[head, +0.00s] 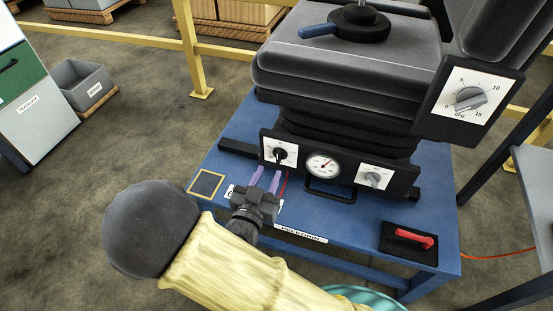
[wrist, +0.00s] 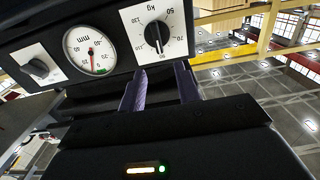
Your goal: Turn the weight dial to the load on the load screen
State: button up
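The weight dial (head: 280,153) is a black knob on a white plate at the left end of the seat base's front panel. In the wrist view the dial (wrist: 157,35) shows upside-down "kg" lettering and numbers around it. A pale line on the knob points toward the bottom of the picture; I cannot read its exact value. My gripper (head: 267,173) is just in front of and below the dial. In the wrist view its two purple fingers (wrist: 161,80) stand apart with nothing between them, below the knob and apart from it. I cannot make out a load screen in either view.
A round mm gauge (head: 323,165) and a grey knob (head: 374,179) sit right of the dial. A dial marked in degrees (head: 470,99) is on the upper right. A red handle (head: 409,237) lies on the blue trolley (head: 330,215). A grey bin (head: 80,85) stands at left.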

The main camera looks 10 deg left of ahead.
aim_at(278, 154)
jog(key=w, duration=0.2)
jog(key=w+b, duration=0.1)
jog(key=w, duration=0.2)
jog(key=w+b, duration=0.1)
jog(key=w, duration=0.1)
jog(key=shift+w+d, duration=0.3)
jog(key=shift+w, duration=0.05)
grip_shut()
